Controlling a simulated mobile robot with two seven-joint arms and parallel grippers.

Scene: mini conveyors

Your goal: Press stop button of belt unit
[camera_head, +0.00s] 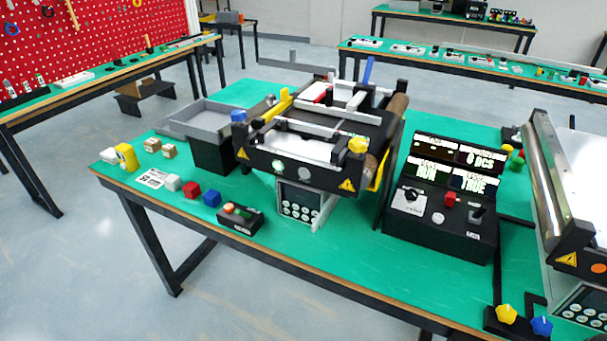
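The belt unit (316,150) stands in the middle of the green-topped table, with yellow warning triangles on its black front. Its front panel carries a green-rimmed round button (278,167) and a grey round one (305,174). A small black box (236,222) at the front edge, left of the unit's keypad, has small coloured buttons on top. To the right stands a black control console (440,236) with lit displays, a red button or switch (450,199) and a pale round knob (438,218). I cannot tell which one is the stop button. Neither gripper shows.
Red (191,190) and blue (211,198) cubes, a white cube (173,182) and small boxes lie left of the unit. A grey tray (210,121) stands behind them. Another conveyor (575,190) stands at the right edge.

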